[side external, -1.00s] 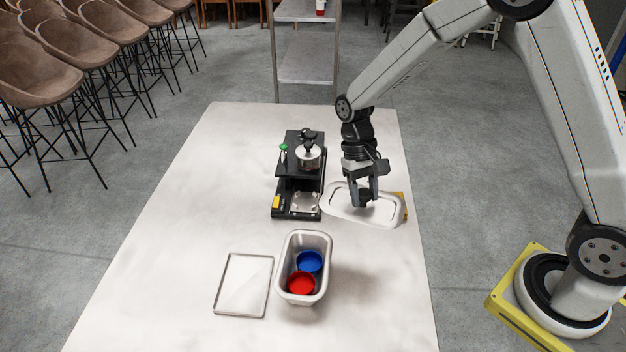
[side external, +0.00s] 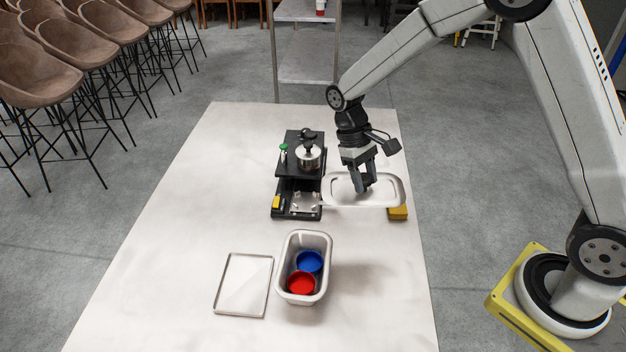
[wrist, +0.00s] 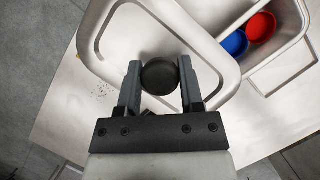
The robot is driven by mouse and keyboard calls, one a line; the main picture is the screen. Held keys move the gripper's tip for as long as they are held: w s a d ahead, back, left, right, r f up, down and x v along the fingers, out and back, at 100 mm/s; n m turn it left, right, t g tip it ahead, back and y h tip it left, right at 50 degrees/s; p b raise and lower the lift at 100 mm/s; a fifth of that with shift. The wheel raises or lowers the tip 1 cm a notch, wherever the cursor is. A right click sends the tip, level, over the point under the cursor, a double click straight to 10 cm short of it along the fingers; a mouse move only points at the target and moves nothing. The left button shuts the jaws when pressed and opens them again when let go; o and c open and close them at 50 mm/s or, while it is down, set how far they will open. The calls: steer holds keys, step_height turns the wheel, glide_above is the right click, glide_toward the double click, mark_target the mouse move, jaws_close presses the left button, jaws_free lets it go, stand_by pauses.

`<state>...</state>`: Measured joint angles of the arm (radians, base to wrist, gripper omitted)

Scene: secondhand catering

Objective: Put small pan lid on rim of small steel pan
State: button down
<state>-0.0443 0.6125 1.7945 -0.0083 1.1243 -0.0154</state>
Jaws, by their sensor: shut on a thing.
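The small pan lid (side external: 389,188) is a rounded rectangular steel lid with a black knob (wrist: 160,76). My gripper (side external: 363,188) is shut on the knob, one finger on each side of it in the wrist view (wrist: 160,84). The lid looks roughly level and raised off the table. The small steel pan (side external: 308,242) is a deep rectangular pan standing open on the table, in front and to the left of the lid. It holds a blue round dish (side external: 309,262) and a red round dish (side external: 301,283). The pan also shows at upper right in the wrist view (wrist: 284,59).
A yellow block (side external: 398,213) sits at the table's right edge. A flat shallow tray (side external: 243,284) lies left of the pan. The table's left side is clear.

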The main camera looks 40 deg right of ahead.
steer(key=s+a+f+n+t+h, duration=0.15)
steer(key=s+a+n, duration=0.25)
steer(key=a, duration=0.4)
steer(key=s+a+f+n+h, duration=0.15)
steer(key=s+a+n, duration=0.3)
steer(key=a, duration=0.45)
steer(key=s+a+n+t+h, duration=0.1)
steer(key=s+a+n+t, duration=0.2)
steer(key=s+a+n, duration=0.5)
steer(key=shift+s+a+f+n, duration=0.3)
steer(key=shift+s+a, duration=0.25)
steer(key=shift+s, duration=1.35)
steer(key=shift+w, duration=0.1)
steer(key=w+a+f, duration=0.8)
steer(key=w, duration=0.1)
steer(key=shift+w+a+f, duration=0.15)
steer(key=shift+a+f, duration=0.1)
steer(key=shift+a, duration=0.05)
steer(key=shift+w+a+f, duration=0.25)
steer(key=shift+f, duration=0.1)
